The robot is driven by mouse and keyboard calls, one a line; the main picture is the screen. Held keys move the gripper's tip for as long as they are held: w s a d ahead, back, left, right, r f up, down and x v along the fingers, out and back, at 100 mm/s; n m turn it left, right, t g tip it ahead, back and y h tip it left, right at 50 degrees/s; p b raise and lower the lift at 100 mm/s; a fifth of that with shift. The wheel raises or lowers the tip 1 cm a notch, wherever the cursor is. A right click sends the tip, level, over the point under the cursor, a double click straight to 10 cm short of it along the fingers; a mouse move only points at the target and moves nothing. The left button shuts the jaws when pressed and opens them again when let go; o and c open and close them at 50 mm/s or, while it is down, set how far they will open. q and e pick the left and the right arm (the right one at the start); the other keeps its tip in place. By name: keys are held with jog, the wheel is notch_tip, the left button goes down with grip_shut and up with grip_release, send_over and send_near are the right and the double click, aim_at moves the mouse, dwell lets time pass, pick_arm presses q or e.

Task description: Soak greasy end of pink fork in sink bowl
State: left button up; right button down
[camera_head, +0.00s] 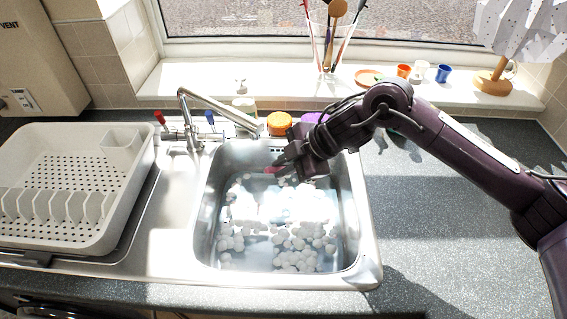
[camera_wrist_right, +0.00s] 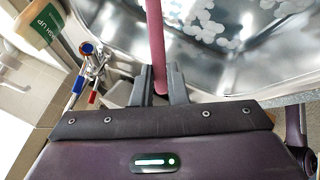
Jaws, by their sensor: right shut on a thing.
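The sink bowl (camera_head: 207,215) is a steel basin holding water with white foam on it. My right gripper (camera_head: 279,165) is over the back part of the bowl, reaching in from the right. It is shut on the pink fork (camera_head: 271,170), of which only a small piece shows in the head view. In the right wrist view the pink fork (camera_wrist_right: 156,45) stands between the two fingertips of my right gripper (camera_wrist_right: 158,85) and runs out of the top of the picture. Its far end is out of that view, so I cannot tell whether it touches the water. My left gripper is not in view.
A tap (camera_head: 222,108) reaches over the bowl's back left. A white dish rack (camera_head: 130,195) stands on the left drainer. An orange-lidded jar (camera_head: 279,122) stands behind the bowl. The sill holds a utensil glass (camera_head: 328,62) and small cups. The right worktop (camera_head: 440,220) is largely clear.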

notch_tip(320, 180, down, 16)
jog(key=b, duration=0.9)
dwell(1.8)
dwell(0.5)
notch_tip(320, 180, up, 20)
jog(key=p, duration=1.7)
jog(key=shift+r, duration=0.15)
dwell(1.4)
